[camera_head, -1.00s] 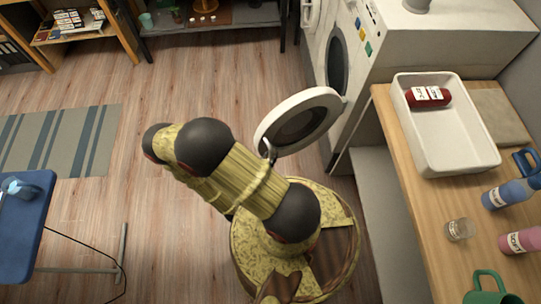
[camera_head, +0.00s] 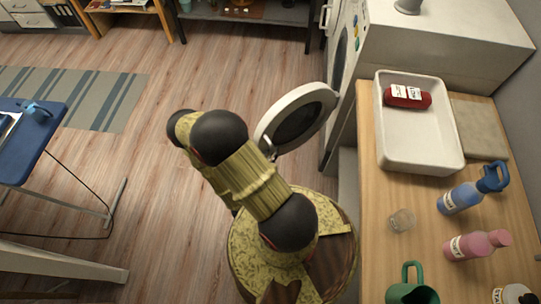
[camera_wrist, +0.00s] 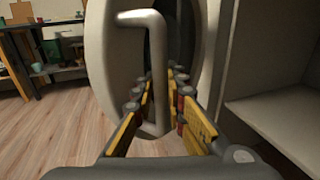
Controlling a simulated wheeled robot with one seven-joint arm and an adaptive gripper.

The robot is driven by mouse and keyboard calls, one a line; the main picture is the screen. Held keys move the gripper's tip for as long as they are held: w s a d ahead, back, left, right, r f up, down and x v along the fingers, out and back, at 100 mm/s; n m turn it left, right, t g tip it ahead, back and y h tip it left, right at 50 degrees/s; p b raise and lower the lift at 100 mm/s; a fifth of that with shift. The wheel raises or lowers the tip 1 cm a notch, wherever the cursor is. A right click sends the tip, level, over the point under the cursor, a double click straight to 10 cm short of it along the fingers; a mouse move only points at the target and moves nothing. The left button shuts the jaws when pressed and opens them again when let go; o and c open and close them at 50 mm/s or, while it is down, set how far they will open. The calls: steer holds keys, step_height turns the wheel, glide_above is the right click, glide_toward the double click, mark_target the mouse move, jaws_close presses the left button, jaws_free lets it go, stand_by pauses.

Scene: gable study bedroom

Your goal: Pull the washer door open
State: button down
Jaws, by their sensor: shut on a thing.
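The washer (camera_head: 388,45) is the white machine at the top right in the head view. Its round door (camera_head: 268,127), a pale ring with a dark glass centre, stands swung out from the front opening. In the wrist view, the door (camera_wrist: 98,45) stands near and large, with its pale bar handle (camera_wrist: 157,62) upright in the middle. My gripper (camera_wrist: 160,92) has its yellow and black fingers on either side of the handle's lower part and is shut on it. In the head view my arm hides most of the gripper.
A wooden counter (camera_head: 372,200) to the right holds a white tray (camera_head: 420,158) with a red bottle, other bottles, a glass and a green mug (camera_head: 412,290). A blue table (camera_head: 40,150) stands at left.

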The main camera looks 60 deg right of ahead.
steer(key=c, duration=1.9)
jaws_free()
steer(key=shift+a, duration=0.15)
steer(key=shift+s+a, duration=0.2)
steer(key=shift+a, duration=2.75)
steer(key=shift+s+a, duration=0.2)
steer(key=shift+a, duration=2.75)
